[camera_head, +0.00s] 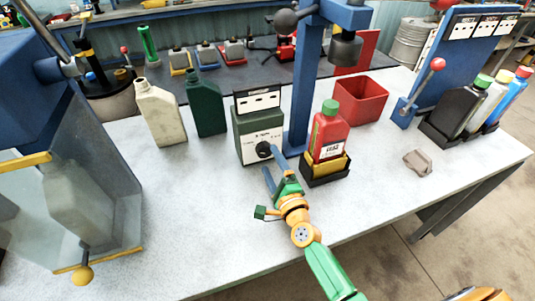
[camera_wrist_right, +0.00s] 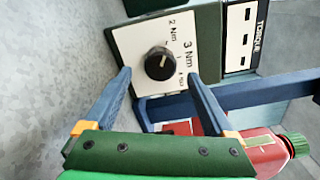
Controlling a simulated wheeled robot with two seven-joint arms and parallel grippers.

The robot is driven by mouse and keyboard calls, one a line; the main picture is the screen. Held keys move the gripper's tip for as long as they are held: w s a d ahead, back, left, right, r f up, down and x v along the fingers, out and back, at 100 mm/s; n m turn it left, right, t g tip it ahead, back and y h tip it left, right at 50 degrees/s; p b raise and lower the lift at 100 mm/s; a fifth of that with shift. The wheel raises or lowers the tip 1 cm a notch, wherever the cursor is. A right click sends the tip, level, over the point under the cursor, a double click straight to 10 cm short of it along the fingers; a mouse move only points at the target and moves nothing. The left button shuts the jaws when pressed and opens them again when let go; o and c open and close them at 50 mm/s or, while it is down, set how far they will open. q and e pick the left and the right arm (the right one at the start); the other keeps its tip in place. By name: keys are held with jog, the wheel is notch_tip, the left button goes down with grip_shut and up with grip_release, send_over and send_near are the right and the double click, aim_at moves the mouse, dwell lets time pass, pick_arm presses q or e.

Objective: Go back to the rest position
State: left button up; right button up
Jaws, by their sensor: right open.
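My right gripper (camera_head: 273,167) reaches over the table from the bottom of the head view, its blue fingers open and empty. The grey-green torque box (camera_head: 257,132) stands just beyond it, with a black knob (camera_head: 264,149) on its white dial face. In the right wrist view the open fingers (camera_wrist_right: 160,76) appear on either side of the knob (camera_wrist_right: 160,63); contact cannot be told. The dial shows 2 Nm and 3 Nm marks. A red bottle with a green cap (camera_head: 328,133) stands upright in a black and yellow holder right of the gripper. My left gripper is not in view.
A blue post (camera_head: 301,90) rises behind the torque box. A red bin (camera_head: 361,100), a crumpled cloth (camera_head: 417,162) and a rack of bottles (camera_head: 440,135) are to the right. Cream (camera_head: 161,112) and green (camera_head: 205,105) jugs stand left. The table's front is largely clear.

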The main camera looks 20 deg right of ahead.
jog(key=s, duration=0.3)
jog(key=shift+s+d+r, duration=0.1)
jog(key=shift+s, duration=0.1)
jog(key=shift+w, duration=0.1)
